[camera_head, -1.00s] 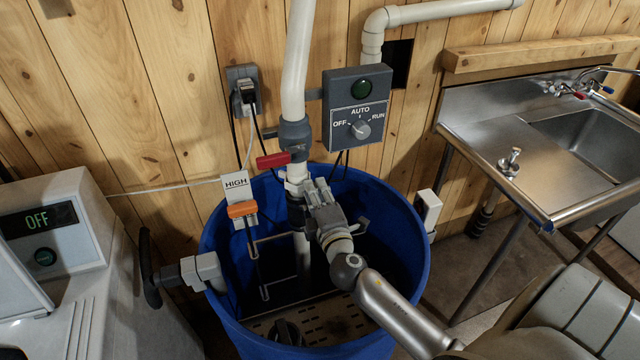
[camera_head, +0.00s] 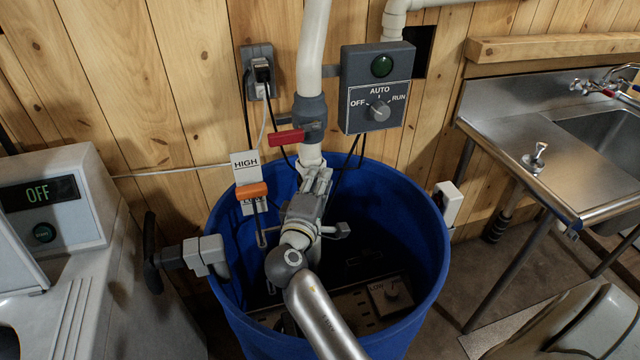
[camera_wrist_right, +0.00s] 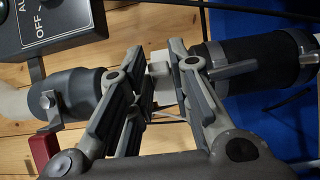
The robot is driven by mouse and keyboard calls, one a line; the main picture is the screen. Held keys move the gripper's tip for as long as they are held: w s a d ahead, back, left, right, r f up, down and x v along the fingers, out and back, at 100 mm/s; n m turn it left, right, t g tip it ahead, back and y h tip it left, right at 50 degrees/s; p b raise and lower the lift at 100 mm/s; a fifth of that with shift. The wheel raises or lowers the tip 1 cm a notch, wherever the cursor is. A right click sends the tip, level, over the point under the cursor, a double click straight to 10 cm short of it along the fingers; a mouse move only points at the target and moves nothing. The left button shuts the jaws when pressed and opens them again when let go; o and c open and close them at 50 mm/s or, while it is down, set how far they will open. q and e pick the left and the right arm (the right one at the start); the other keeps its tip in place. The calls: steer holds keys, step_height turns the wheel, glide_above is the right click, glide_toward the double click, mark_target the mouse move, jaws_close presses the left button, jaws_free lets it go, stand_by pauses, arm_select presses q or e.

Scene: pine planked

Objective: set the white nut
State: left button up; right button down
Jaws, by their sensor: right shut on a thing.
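The white nut (camera_head: 312,159) sits on the upright pipe just below the grey valve with the red handle (camera_head: 286,138). In the right wrist view the white nut (camera_wrist_right: 161,70) shows as a small pale piece between the grey valve body (camera_wrist_right: 75,98) and a black coupling (camera_wrist_right: 258,62). My right gripper (camera_head: 318,180) reaches up over the blue tub to the pipe. In the wrist view its fingers (camera_wrist_right: 152,85) are closed around the white nut and hide much of it. My left gripper is not in view.
The blue tub (camera_head: 425,262) surrounds the pipe. An orange float clip (camera_head: 251,190) with HIGH label hangs left of the gripper. A control box (camera_head: 378,88) is above right. A steel sink (camera_head: 500,125) stands right, a grey machine (camera_head: 60,215) left.

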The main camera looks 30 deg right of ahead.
steer(key=shift+r, duration=0.1)
steer(key=c, duration=1.7)
jaws_free()
steer(key=shift+o, duration=0.2)
